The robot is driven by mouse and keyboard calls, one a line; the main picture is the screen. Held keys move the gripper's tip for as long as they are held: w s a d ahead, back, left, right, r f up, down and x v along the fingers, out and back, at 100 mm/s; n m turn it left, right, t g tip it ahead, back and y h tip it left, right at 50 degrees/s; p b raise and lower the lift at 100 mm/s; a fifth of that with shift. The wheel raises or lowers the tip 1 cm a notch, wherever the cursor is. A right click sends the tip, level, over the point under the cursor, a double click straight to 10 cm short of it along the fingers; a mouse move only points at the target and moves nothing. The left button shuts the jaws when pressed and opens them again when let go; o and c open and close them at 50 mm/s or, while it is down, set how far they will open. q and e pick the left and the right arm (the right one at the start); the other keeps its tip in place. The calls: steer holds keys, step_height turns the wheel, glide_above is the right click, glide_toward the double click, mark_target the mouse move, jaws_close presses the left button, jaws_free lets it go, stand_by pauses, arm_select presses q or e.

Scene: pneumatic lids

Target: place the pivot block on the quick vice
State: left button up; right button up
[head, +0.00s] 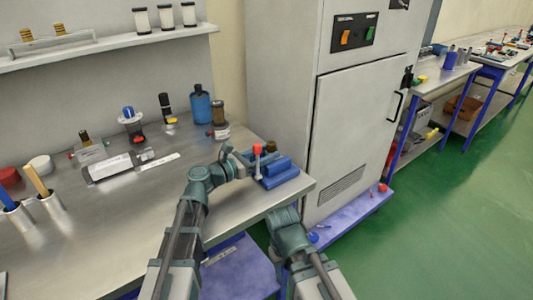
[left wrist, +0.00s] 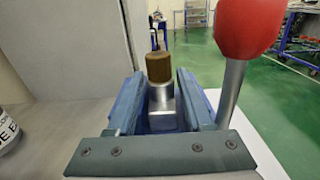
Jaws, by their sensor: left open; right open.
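The quick vice (head: 281,175) is blue, with a red-knobbed lever (head: 257,150), and stands at the table's right corner. The red knob (left wrist: 250,28) looms large at the right in the left wrist view. The pivot block appears to be the silver block with a brown cylindrical top (left wrist: 159,68); its brown top also shows at the vice in the head view (head: 271,147). My left gripper (head: 247,158) is open at the vice, its fingers (left wrist: 160,85) on either side of the block, with gaps visible. Whether the block rests on the vice is unclear. My right gripper (head: 286,214) is open and empty, off the table's front edge.
A grey cabinet (head: 355,140) stands close behind the vice. A blue bottle (head: 200,105), a labelled jar (head: 219,120) and other small parts stand at the table's back. Cups with tools (head: 50,205) are at the left. The table's front middle (head: 130,230) is bare.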

arm_select(q)
steer(key=v, duration=1.2)
